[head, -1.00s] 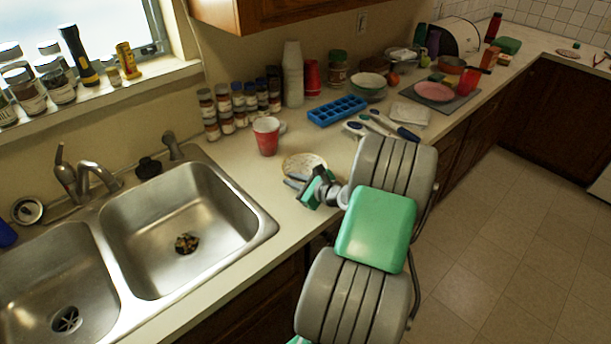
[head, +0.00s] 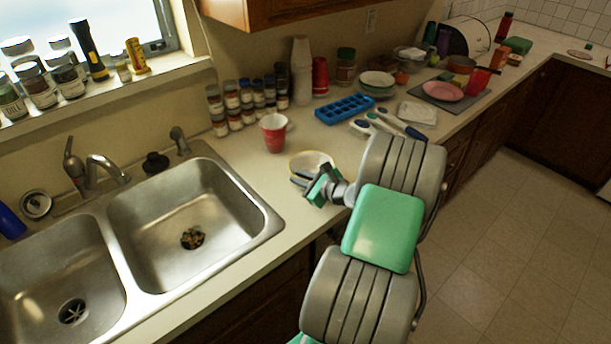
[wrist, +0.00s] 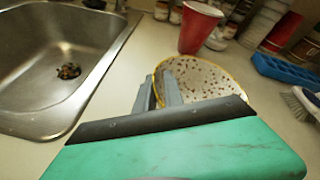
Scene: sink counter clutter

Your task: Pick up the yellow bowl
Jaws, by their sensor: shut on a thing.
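The yellow bowl is a speckled whitish bowl with a yellow rim. It is on or just above the counter in front of the red cup in the head view (head: 313,160); I cannot tell whether it is clear of the counter. It also shows in the wrist view (wrist: 208,78), its lower part hidden behind my gripper's body. My gripper (head: 302,181) is at the bowl's near left side. In the wrist view its two grey fingers (wrist: 160,92) are shut on the bowl's left rim, one finger inside the bowl.
A red cup (head: 274,138) stands just behind the bowl. The double sink (head: 185,215) is to the left. A blue ice tray (head: 345,108), brushes (head: 375,122) and spice jars (head: 232,108) stand behind. The counter between sink and bowl is clear.

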